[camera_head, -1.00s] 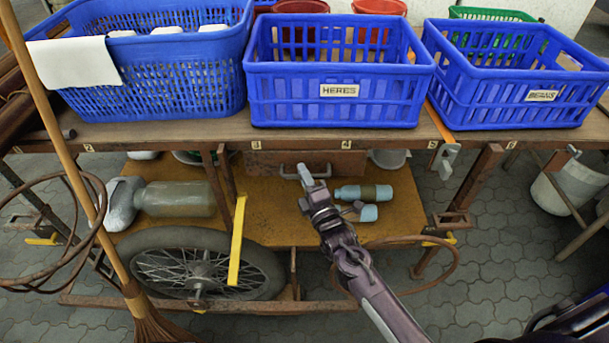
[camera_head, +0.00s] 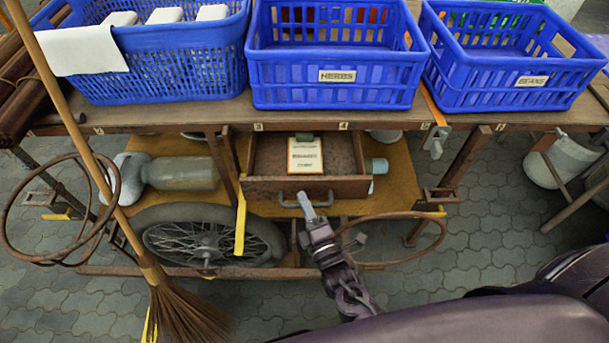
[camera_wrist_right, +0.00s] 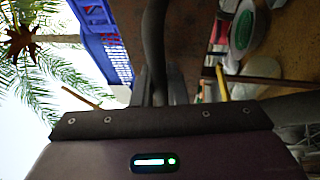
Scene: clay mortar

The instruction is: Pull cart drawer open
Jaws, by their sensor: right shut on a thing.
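The cart drawer (camera_head: 262,187) is a brown box under the tabletop, pulled well out from the cart toward me. Inside it lie a card with printed text (camera_head: 305,157) and a small greenish item at the back. Its curved metal handle (camera_head: 288,203) is on the front face. In the right wrist view the handle (camera_wrist_right: 155,50) shows as a dark bar running into the jaws. My left gripper is not in view.
Blue crates labelled HERBS (camera_head: 335,92) and BEANS (camera_head: 500,98) and a blue basket (camera_head: 165,75) stand on the tabletop. The lower shelf (camera_head: 400,185) holds bottles. A wheel (camera_head: 205,240), a broom (camera_head: 185,310) and a wire hoop (camera_head: 420,250) are nearby.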

